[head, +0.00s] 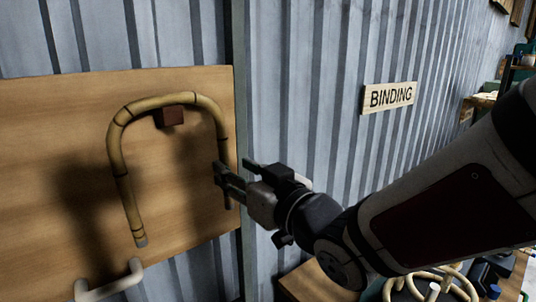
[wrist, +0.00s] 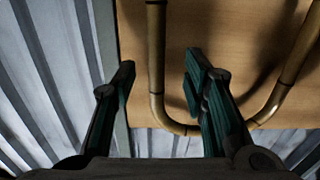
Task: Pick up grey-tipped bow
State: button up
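The grey-tipped bow (head: 118,160) is an upside-down U of bamboo-coloured rattan with dark bands. It hangs over a dark red-brown peg (head: 170,116) on a wooden board (head: 60,130). Its left leg ends in a grey tip (head: 141,241). My gripper (head: 222,178) is at the bow's right leg, and hides part of it. In the wrist view the bow's leg (wrist: 156,45) shows between the two spread fingers of my gripper (wrist: 158,72), with gaps at both sides. Whether it lies fully within their depth is unclear.
A pale curved handle-like piece (head: 110,282) sticks out below the bow. A corrugated metal wall (head: 310,90) with a BINDING sign (head: 389,97) stands to the right. Coiled rattan (head: 435,284) lies on a bench at lower right.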

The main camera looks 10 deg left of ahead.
aim_at(227, 160)
jog(key=shift+p+x, duration=0.7)
jog(key=shift+x, duration=2.3)
jog(key=shift+w+d+r, duration=0.15)
grip_shut()
